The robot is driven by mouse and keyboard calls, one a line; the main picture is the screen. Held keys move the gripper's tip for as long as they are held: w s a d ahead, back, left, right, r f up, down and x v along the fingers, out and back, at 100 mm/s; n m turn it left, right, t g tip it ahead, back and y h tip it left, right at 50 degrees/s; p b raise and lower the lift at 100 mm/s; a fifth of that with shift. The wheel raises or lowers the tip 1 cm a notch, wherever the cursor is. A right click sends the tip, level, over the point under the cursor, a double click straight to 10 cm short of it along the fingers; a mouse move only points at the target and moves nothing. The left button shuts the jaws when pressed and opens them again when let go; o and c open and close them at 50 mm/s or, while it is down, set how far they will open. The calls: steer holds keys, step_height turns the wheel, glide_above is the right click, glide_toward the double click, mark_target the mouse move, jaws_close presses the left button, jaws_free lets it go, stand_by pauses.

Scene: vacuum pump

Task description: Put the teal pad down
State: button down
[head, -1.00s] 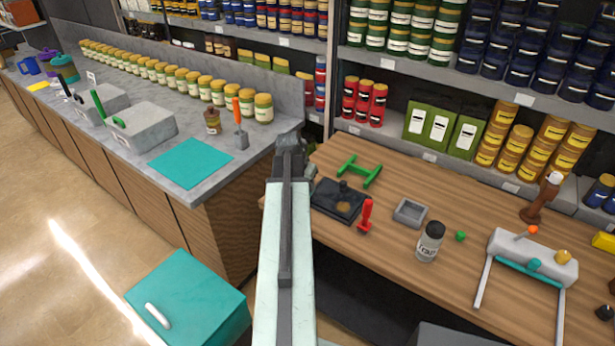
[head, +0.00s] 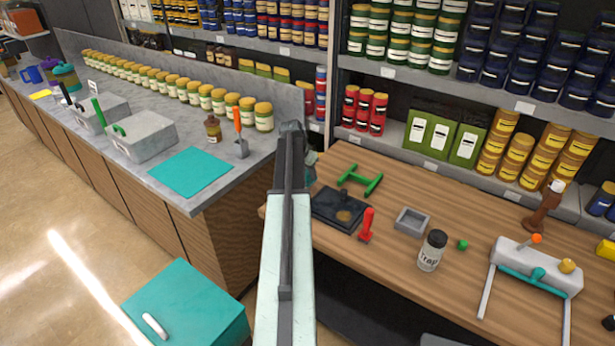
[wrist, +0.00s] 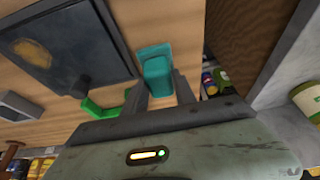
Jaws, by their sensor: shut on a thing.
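My gripper (wrist: 159,84) is shut on the teal pad (wrist: 155,68), a small teal block between its two dark fingers in the wrist view. Bare wooden benchtop shows behind the pad; I cannot tell whether the pad touches it. A black plate with a round brown patch (head: 340,208) and a green frame (head: 360,180) are close by; the plate also shows in the wrist view (wrist: 62,45).
A red-handled tool (head: 366,226), a grey square tray (head: 411,221) and a jar (head: 431,251) stand on the bench. The grey counter (head: 225,190) at left carries a flat teal mat (head: 190,172). A teal cabinet (head: 190,310) stands below. Stocked shelves close off the back.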

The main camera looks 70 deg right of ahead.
mark_target(307, 175)
steer(key=shift+w+d, duration=0.3)
steer(key=shift+d, duration=0.25)
steer(key=shift+w+d, duration=0.25)
steer(key=shift+d, duration=0.25)
step_height(307, 175, down, 4)
steer(key=b, duration=0.3)
steer(key=shift+d+r+b, duration=0.1)
steer(key=shift+r+b, duration=0.05)
steer(key=shift+b, duration=0.2)
steer(key=c, duration=1)
jaws_free()
steer(key=p+v, duration=0.6)
steer(key=v, duration=0.1)
steer(key=shift+d+r+p, duration=0.1)
steer(key=shift+r+p, duration=0.05)
steer(key=shift+p, duration=0.25)
steer(key=shift+a+r+p, duration=0.25)
steer(key=shift+r+p, duration=0.15)
steer(key=shift+f, duration=0.1)
